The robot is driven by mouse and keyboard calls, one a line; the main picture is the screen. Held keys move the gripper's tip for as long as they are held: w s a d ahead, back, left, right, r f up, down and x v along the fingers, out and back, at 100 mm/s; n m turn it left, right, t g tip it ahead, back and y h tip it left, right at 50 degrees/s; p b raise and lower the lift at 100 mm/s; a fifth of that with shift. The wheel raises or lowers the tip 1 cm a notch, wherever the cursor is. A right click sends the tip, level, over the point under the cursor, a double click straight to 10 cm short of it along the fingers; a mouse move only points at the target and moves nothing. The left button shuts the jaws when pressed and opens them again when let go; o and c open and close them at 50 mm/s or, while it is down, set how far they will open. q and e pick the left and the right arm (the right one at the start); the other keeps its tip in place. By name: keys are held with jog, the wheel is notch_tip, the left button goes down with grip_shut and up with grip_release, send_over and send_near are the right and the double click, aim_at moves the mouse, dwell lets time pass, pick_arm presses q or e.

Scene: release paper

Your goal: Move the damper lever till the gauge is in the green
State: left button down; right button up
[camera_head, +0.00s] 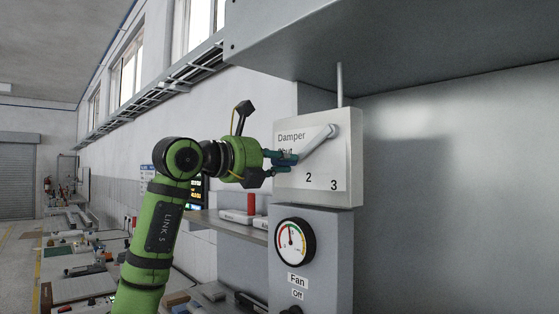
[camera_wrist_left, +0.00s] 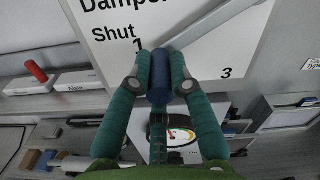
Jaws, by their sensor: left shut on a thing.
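The white damper box (camera_head: 347,175) is on the wall, marked "Damper", "Shut", 2 and 3; the wrist view also shows a 1. Its grey lever (camera_head: 316,146) slants down and left from a pivot at upper right. The lever's blue handle (camera_wrist_left: 160,85) is between the fingers of my left gripper (camera_head: 290,162), which is shut on it near the 1. The round gauge (camera_head: 295,242) is below the box, with coloured bands around its dial. Its needle points roughly up; I cannot tell exactly which band it is on. My right gripper is not in view.
A grey hood (camera_head: 400,45) overhangs the box, and a thin rod (camera_head: 339,85) rises from its top. A "Fan" label (camera_head: 297,280) and a knob sit under the gauge. A shelf with a red cylinder (camera_head: 251,204) is behind my left arm. A cluttered bench runs along the left wall.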

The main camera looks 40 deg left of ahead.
pick_arm(q)
jog(key=c, duration=1.2)
grip_release()
jog(key=shift+o, duration=0.4)
jog(key=shift+w, duration=0.1)
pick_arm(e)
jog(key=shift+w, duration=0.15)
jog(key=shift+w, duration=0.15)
pick_arm(q)
jog(key=s, duration=1.2)
jog(key=shift+a, duration=0.45)
